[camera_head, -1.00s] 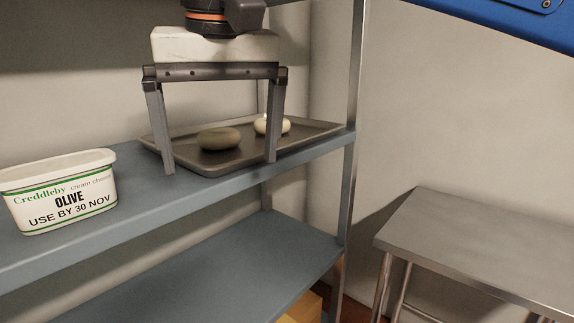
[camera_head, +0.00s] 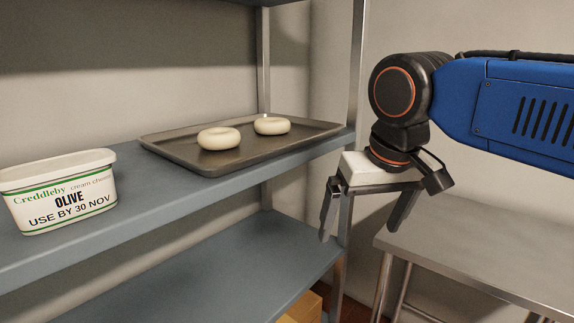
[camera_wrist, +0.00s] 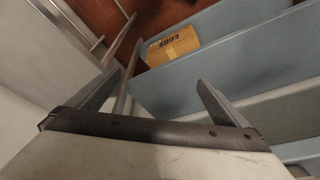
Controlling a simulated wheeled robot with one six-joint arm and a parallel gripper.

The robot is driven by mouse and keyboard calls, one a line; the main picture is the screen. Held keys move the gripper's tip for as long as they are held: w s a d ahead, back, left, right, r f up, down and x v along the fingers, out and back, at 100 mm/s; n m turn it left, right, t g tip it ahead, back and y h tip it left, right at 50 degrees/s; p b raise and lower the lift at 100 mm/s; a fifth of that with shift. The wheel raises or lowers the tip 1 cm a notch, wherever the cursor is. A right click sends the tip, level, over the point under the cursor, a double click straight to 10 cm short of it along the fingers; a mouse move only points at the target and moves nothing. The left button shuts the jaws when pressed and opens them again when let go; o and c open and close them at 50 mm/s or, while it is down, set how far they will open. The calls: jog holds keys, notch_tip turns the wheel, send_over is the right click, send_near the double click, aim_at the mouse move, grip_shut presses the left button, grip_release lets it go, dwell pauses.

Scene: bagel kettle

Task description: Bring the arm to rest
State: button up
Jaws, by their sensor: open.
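My gripper (camera_head: 358,234) is open and empty, pointing downward at the right of the blue shelf unit, in front of its metal post. In the wrist view its two fingers (camera_wrist: 155,93) are spread wide with nothing between them. My arm reaches in from the right edge of the head view. Two pale bagels, a nearer one (camera_head: 218,138) and a farther one (camera_head: 272,125), lie on a dark baking tray (camera_head: 190,158) on the upper blue shelf, apart from my gripper.
A white cream cheese tub (camera_head: 62,190) labelled OLIVE stands at the shelf's left. A steel table (camera_head: 480,255) is at the right, behind and below my gripper. A cardboard box (camera_wrist: 172,46) sits low down. The lower blue shelf (camera_head: 230,270) looks clear.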

jog(key=s+d+f+m, duration=0.1)
jog(key=s+d+f, duration=0.1)
jog(key=d+f, duration=0.6)
jog(key=shift+s+d+f+t, duration=0.25)
jog(key=shift+f+t, duration=0.05)
jog(key=shift+m+t+h, duration=0.3)
jog(key=shift+m+h, duration=0.2)
jog(key=shift+m, duration=0.2)
jog(key=s+d+f, duration=0.1)
jog(key=d+f, duration=0.1)
jog(key=f, duration=0.1)
jog(key=s+d+f, duration=0.2)
jog(key=f, duration=0.2)
jog(key=s+d+f, duration=0.2)
jog(key=d+f, duration=0.1)
jog(key=f, duration=0.1)
jog(key=shift+s+f, duration=0.2)
jog(key=shift+f, duration=0.05)
jog(key=shift+c, duration=0.3)
